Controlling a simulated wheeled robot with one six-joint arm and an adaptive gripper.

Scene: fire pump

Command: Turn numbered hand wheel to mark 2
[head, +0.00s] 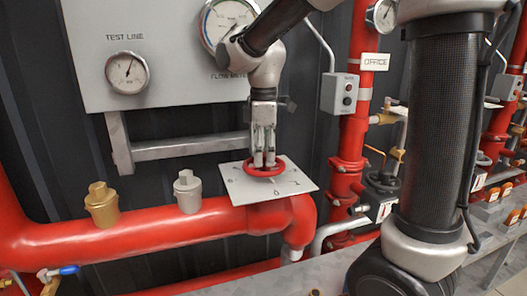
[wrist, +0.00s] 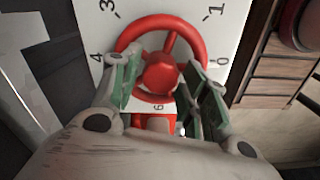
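The red hand wheel (head: 264,168) lies on a white numbered plate (head: 240,188) above the big red pipe. In the wrist view the wheel (wrist: 196,45) fills the upper middle, with a round hub and a spoke toward the top. Marks 3, 1, 0, 4 and what looks like 6 show on the plate (wrist: 225,35) there; a 2 shows at the plate's right side in the head view. My gripper (head: 264,163) points down at the wheel. Its fingers (wrist: 160,70) are apart, one on each side of the hub, over the rim. Whether they touch it I cannot tell.
A grey panel with gauges (head: 127,73) stands behind. A brass cap (head: 101,204) and a grey cap (head: 187,190) rise from the red pipe (head: 140,232) to the left. A switch box (head: 339,94) and a red vertical pipe (head: 352,135) are to the right.

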